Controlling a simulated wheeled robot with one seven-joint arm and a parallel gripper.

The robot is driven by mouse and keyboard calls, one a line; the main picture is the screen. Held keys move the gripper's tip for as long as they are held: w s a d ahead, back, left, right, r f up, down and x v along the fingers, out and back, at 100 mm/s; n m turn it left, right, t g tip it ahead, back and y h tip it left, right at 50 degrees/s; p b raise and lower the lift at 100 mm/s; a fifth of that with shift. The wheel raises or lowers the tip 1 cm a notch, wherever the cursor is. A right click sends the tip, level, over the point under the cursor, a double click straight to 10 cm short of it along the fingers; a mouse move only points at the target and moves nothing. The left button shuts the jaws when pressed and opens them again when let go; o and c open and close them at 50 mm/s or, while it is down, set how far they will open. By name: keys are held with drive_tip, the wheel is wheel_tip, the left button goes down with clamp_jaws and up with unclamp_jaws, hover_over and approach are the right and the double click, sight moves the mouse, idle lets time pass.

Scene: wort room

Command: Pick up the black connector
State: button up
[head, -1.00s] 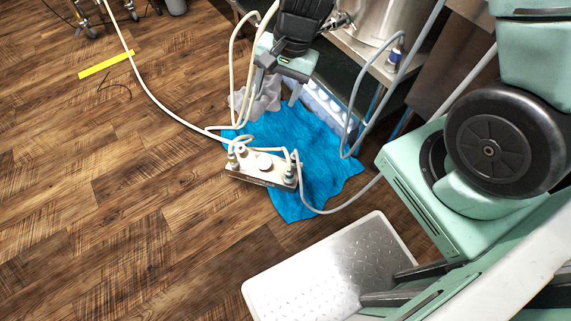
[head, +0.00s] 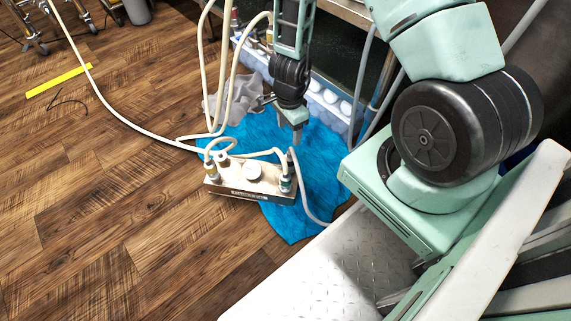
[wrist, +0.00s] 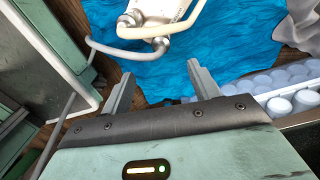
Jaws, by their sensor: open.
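My gripper (head: 297,138) points down over the blue cloth, behind the pale manifold block. In the wrist view its two grey fingers (wrist: 159,72) are spread apart with only blue cloth visible between the tips. A small dark piece (wrist: 173,101) shows just past the black palm edge, between the finger bases. It may be the black connector, but most of it is hidden by the palm and I cannot be sure. I cannot make out the connector clearly in the head view, where my gripper and arm cover part of the cloth.
The manifold block (head: 252,178) with cream and grey hoses sits on the near edge of the blue cloth (head: 287,218). A grey crumpled rag (head: 222,104) and a crate of white-capped bottles (head: 330,108) stand behind. Open wooden floor lies to the left, with a yellow strip (head: 58,80).

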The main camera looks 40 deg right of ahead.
sight(289, 153)
wheel_tip(289, 153, down, 12)
drive_tip(key=b, duration=0.7)
drive_tip(key=shift+r+b, duration=0.15)
drive_tip(key=shift+b, duration=0.25)
drive_tip(key=f+b, duration=0.5)
drive_tip(key=shift+d+f, duration=0.2)
drive_tip(key=shift+d, duration=0.1)
drive_tip(key=shift+r, duration=0.1)
drive_tip(key=c, duration=1.1)
